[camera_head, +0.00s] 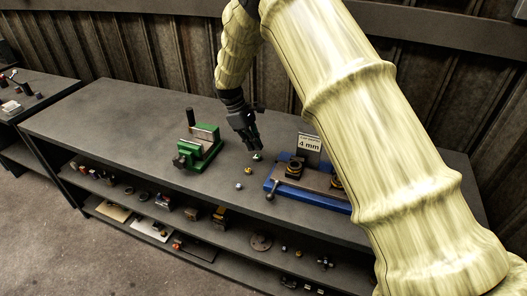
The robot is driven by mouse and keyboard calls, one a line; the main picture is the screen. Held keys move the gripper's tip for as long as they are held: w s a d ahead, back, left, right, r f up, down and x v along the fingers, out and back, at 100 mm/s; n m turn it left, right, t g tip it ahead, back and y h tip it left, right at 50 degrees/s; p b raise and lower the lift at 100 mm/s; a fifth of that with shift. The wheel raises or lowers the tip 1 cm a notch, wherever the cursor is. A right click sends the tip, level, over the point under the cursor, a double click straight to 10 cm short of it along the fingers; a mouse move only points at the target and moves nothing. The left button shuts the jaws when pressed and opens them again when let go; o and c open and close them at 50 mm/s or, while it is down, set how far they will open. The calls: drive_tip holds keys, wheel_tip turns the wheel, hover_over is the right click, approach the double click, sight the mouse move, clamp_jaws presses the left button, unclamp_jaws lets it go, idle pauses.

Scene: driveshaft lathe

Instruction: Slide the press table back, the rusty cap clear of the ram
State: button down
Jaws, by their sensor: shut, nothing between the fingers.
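My gripper (255,147) is black, points downward and is shut with nothing in it. It is over the bench between a green fixture and a blue fixture. The blue fixture (285,187) carries round black-and-gold parts (294,168) and a grey bar with a knob at its left end (270,197). The green fixture (200,160) has a grey plate and a dark upright handle. I cannot tell which of these is the press table. No rusty cap or ram can be made out for sure; my arm hides the blue fixture's right part.
A small shiny piece (257,156) lies right by my fingertips; two small yellowish pieces (248,170) lie nearer. A "4 mm" sign (309,143) stands behind the blue fixture. The dark bench (110,115) is clear at left. Its lower shelf (230,238) holds several small parts.

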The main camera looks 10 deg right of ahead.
sight(279, 175)
drive_tip(key=p+x, duration=0.1)
drive_tip(key=x, duration=0.2)
drive_tip(key=p+x, duration=0.1)
drive_tip(key=x, duration=0.2)
drive_tip(key=p+x, duration=0.1)
drive_tip(key=x, duration=0.1)
drive_tip(key=shift+s+d+f+p, duration=0.2)
drive_tip(key=shift+s+d+p, duration=0.15)
drive_tip(key=shift+s+d, duration=0.05)
drive_tip(key=shift+s+d+r+p, duration=0.1)
drive_tip(key=shift+s+d+p, duration=0.6)
drive_tip(key=shift+d, duration=0.15)
drive_tip(key=shift+s+d+f+p, duration=0.25)
drive_tip(key=shift+s+d+p, duration=0.2)
drive_tip(key=shift+d, duration=0.35)
